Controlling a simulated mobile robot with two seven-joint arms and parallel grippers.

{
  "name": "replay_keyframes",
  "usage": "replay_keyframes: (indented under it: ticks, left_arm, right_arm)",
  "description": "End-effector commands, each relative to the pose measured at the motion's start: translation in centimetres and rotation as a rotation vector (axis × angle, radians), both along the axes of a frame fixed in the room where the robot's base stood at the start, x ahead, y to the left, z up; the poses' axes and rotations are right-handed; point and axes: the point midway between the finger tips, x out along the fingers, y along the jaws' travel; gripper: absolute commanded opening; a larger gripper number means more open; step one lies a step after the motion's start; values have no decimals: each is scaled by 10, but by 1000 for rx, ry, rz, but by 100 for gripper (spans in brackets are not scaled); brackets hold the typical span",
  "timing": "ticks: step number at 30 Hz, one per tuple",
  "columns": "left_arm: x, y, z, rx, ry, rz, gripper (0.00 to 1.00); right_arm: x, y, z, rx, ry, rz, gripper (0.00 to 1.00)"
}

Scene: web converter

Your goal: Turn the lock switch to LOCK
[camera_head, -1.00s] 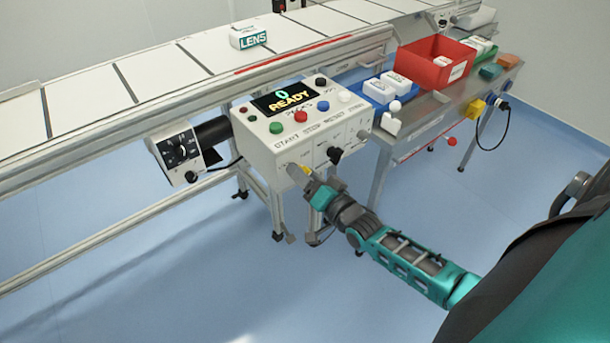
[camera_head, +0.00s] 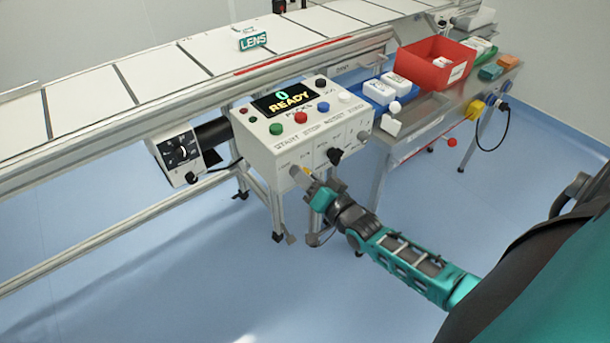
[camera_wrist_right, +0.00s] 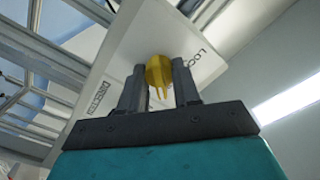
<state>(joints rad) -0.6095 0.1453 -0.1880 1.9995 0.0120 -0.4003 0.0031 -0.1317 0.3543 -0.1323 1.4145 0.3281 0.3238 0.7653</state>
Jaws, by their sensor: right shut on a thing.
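The lock switch is a yellow knob (camera_wrist_right: 158,72) on the front face of the white control box (camera_head: 268,150). In the right wrist view the knob sits between the two dark fingers of my right gripper (camera_wrist_right: 159,78), which is shut on it. A label beginning "LOC" shows to the right of the knob, and another, unreadable label shows to its left. In the head view my right gripper (camera_head: 312,180) reaches the lower left of the box front and partly hides the knob. My left gripper is out of view.
The box top has a "READY" screen (camera_head: 281,101) and several coloured buttons. A black knob (camera_head: 334,155) is close to the right of my gripper. A conveyor (camera_head: 150,85) carrying a "LENS" box (camera_head: 253,41) runs behind. A red bin (camera_head: 433,63) stands at the right.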

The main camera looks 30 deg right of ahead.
Motion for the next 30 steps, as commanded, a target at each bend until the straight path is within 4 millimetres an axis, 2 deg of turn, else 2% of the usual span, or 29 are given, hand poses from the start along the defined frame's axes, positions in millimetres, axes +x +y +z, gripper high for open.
replay_keyframes:
  ticks: [8, 30]
  left_arm:
    - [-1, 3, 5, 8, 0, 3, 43]
    - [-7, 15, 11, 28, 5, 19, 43]
  right_arm:
    - [0, 0, 2, -170, -13, -1, 1]
    - [0, 2, 1, -865, -67, -1, 1]
